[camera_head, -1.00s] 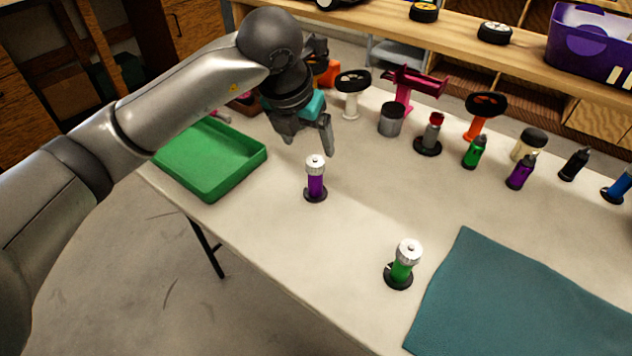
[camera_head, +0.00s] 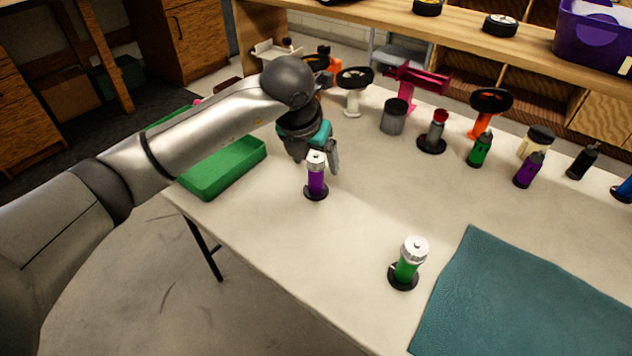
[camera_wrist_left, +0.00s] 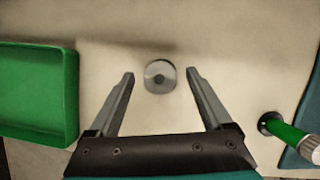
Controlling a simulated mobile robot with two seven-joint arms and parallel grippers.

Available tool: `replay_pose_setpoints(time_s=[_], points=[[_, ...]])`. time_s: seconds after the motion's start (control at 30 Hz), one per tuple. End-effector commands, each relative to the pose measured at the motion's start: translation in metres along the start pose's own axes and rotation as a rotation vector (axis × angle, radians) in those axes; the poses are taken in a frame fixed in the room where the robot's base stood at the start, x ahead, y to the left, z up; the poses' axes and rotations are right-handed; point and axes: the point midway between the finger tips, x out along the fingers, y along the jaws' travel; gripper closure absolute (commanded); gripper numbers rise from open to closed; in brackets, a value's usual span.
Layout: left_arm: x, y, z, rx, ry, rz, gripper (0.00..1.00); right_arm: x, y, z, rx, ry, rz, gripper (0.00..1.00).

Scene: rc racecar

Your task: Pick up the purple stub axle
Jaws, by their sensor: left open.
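The purple stub axle (camera_head: 317,184) stands upright on the pale table, with a silver cap on top and a black disc at its base. In the left wrist view its round silver top (camera_wrist_left: 159,77) shows from above, between the fingertips and apart from both. My left gripper (camera_head: 315,162) is open, pointing down just behind and above the axle in the head view; the axle partly covers it. My right gripper is not in view.
A similar green piece (camera_head: 407,264) stands nearer the front, beside a teal mat (camera_head: 530,290). A green tray (camera_head: 225,170) lies to the left, partly hidden by my arm. Several bottles and parts, including a grey cup (camera_head: 394,117), line the table's back.

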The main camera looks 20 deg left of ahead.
Motion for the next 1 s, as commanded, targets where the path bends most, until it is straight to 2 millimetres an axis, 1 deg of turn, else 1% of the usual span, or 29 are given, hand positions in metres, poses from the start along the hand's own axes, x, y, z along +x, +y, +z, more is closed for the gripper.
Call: replay_pose_setpoints(time_s=[0.03,0.13,0.47,0.57,1.0], points=[[0.0065,-0.0005,-0.0009,0.000,0.001,-0.001,0.17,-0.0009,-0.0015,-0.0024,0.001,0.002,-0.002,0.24],[0.0125,-0.0001,-0.0009,-0.001,0.002,0.000,0.17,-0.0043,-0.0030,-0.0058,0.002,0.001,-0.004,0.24],[0.0149,-0.0003,-0.0002,0.001,0.000,0.000,0.17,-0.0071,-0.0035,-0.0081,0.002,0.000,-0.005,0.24],[0.0148,-0.0002,-0.0003,0.001,0.000,0.000,0.27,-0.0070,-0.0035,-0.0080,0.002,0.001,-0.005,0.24],[0.0147,-0.0001,-0.0002,0.000,0.000,0.000,0.76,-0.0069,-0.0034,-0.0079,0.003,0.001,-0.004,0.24]])
